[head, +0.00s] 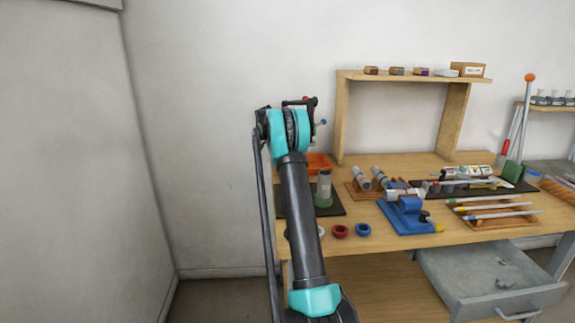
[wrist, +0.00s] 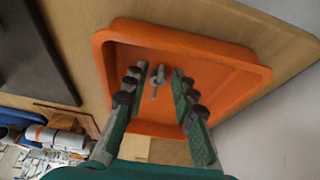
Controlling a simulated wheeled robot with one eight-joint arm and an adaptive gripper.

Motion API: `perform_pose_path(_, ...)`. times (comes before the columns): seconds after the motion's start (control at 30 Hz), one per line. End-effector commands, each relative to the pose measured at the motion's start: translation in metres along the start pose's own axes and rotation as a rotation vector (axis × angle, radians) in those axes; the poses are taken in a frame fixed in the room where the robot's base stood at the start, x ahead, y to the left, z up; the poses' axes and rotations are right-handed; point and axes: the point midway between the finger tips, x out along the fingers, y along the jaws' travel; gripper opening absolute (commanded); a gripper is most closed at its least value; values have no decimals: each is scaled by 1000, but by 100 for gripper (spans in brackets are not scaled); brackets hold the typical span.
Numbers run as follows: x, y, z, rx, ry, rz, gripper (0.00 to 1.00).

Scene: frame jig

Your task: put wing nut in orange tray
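The orange tray (wrist: 215,62) fills the middle of the wrist view. In the head view part of the orange tray (head: 319,160) shows at the back left of the bench, behind my arm. The small grey wing nut (wrist: 157,80) shows inside the tray's outline, near its middle. My gripper (wrist: 159,74) is over the tray, its two green fingers with dark pads spread on either side of the wing nut. A gap shows between each fingertip and the nut. The head view hides the fingers and the nut behind my arm.
The bench (head: 400,241) holds a green-based cylinder (head: 324,190) on a dark mat, a blue tool (head: 406,214), and red and blue rings. A wooden shelf (head: 341,120) stands at the back. A drawer (head: 490,275) is open at the front right.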

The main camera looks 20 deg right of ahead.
Motion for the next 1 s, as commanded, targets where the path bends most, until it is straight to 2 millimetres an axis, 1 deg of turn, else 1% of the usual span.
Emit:
perform_pose_path(0.2, -1, 0, 0, 0, 0, 0, 26)
perform_pose_path(0.27, -4, 0, -1, 0, 0, 0, 26)
perform_pose_path(0.33, -12, 0, -1, -1, 0, 0, 26)
perform_pose_path(0.47, -34, 0, -1, -1, 0, 0, 26)
perform_pose_path(0.7, -84, 0, 0, -1, 0, 0, 26)
perform_pose_path(0.8, -100, 0, -1, -1, 0, 0, 26)
perform_pose_path(0.9, -112, 0, -1, -1, 0, 0, 26)
perform_pose_path(1.0, -119, 0, -1, -1, 0, 0, 26)
